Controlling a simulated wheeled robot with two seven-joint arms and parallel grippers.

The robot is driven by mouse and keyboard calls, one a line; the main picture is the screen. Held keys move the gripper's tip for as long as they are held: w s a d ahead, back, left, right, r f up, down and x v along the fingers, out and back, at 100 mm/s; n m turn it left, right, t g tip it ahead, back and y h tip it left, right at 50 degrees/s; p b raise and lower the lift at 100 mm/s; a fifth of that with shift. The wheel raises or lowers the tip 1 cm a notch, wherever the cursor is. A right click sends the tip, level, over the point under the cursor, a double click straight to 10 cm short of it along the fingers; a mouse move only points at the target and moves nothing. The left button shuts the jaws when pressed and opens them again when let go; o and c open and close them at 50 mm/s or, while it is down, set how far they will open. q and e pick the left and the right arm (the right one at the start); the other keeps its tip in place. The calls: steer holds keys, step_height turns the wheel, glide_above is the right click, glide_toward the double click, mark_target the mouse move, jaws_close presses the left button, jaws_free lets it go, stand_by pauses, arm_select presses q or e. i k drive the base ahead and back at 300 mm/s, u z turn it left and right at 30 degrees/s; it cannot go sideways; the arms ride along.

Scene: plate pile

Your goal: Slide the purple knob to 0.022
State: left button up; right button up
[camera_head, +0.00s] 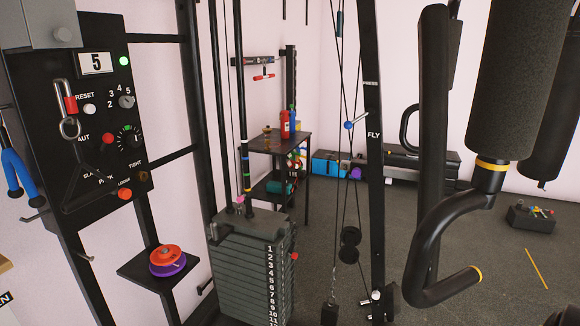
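No single purple knob stands out clearly. A flat purple round piece (168,266) lies under an orange-red disc (165,255) on a small black shelf at lower left. A small pink-purple piece (240,200) sits at the top of the weight stack (250,262). Farther back is another small purple round thing (356,173), near the blue boxes. I cannot tell which of these, if any, is the knob, and I see no readable slider scale beside them. Neither of my grippers can be made out in this view.
A black control panel (103,160) with dials and a display reading 5 is at left. Black posts and cables stand in the middle. A padded arm with a bent handle (440,290) fills the right. Open grey floor (485,255) lies behind it.

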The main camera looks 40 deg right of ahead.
mark_target(356, 173)
steer(key=u, duration=0.1)
steer(key=i, duration=1)
steer(key=z, duration=0.4)
